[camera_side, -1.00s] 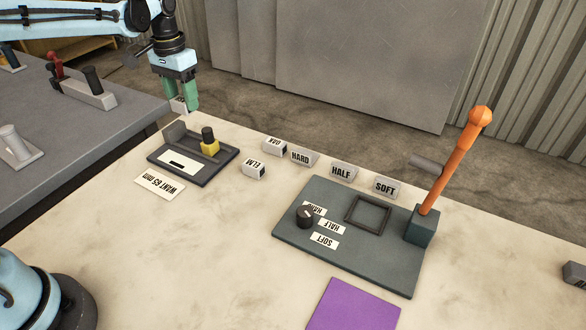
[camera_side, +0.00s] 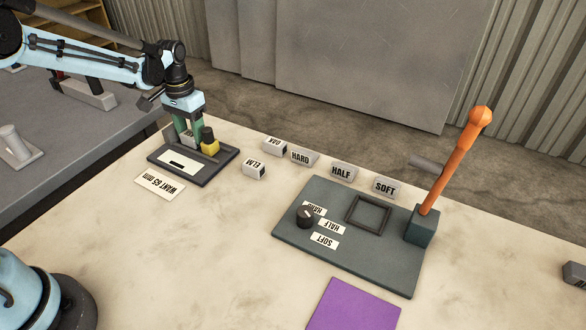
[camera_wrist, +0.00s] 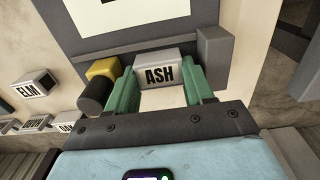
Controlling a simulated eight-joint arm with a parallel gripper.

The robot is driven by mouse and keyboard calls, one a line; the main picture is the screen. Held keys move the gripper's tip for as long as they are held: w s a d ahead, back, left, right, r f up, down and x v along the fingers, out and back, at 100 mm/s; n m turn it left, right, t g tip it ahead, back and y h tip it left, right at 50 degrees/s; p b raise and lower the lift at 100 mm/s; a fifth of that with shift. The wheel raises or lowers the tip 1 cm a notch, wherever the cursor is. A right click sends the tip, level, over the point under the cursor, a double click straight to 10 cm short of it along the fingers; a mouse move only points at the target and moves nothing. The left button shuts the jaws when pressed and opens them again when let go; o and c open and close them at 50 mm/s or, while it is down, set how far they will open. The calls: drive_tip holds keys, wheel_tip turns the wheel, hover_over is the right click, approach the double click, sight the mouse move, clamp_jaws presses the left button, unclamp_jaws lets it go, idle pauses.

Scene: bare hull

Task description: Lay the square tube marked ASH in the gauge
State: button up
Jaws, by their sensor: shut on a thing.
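The light grey square tube marked ASH (camera_wrist: 158,74) is between the green fingers of my gripper (camera_wrist: 160,92) in the wrist view. My gripper (camera_side: 188,134) is shut on it, low over the gauge. The gauge (camera_side: 182,178) is a dark grey plate with a white label, a grey end block (camera_wrist: 212,55) and a yellow piece with a black knob (camera_side: 209,142). The tube lies between the block and the yellow piece (camera_wrist: 103,69). I cannot tell whether it touches the gauge floor. In the side view my fingers partly hide the tube (camera_side: 188,138).
A card reading WANT 65 mm (camera_side: 160,185) lies in front of the gauge. Tubes marked ELM (camera_side: 254,170) and OAK (camera_side: 274,146) stand to the right, with blocks HARD (camera_side: 301,157), HALF (camera_side: 341,171) and SOFT (camera_side: 386,187). A dark plate with an orange lever (camera_side: 455,165) and a purple mat (camera_side: 354,307) are further right.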

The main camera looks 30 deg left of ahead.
sight(191, 133)
drive_tip(key=shift+f, duration=0.1)
drive_tip(key=o, duration=0.8)
drive_tip(key=shift+o, duration=0.2)
wheel_tip(191, 133, up, 12)
drive_tip(key=s+d+r+t, duration=0.35)
drive_tip(key=s+d, duration=0.25)
drive_tip(key=s, duration=0.2)
drive_tip(key=s+d+f+t, duration=0.3)
drive_tip(key=s+d, duration=0.1)
drive_tip(key=s, duration=0.5)
drive_tip(key=shift+s+d+f+t, duration=0.25)
drive_tip(key=shift+f+t, duration=0.1)
drive_tip(key=shift+f, duration=0.05)
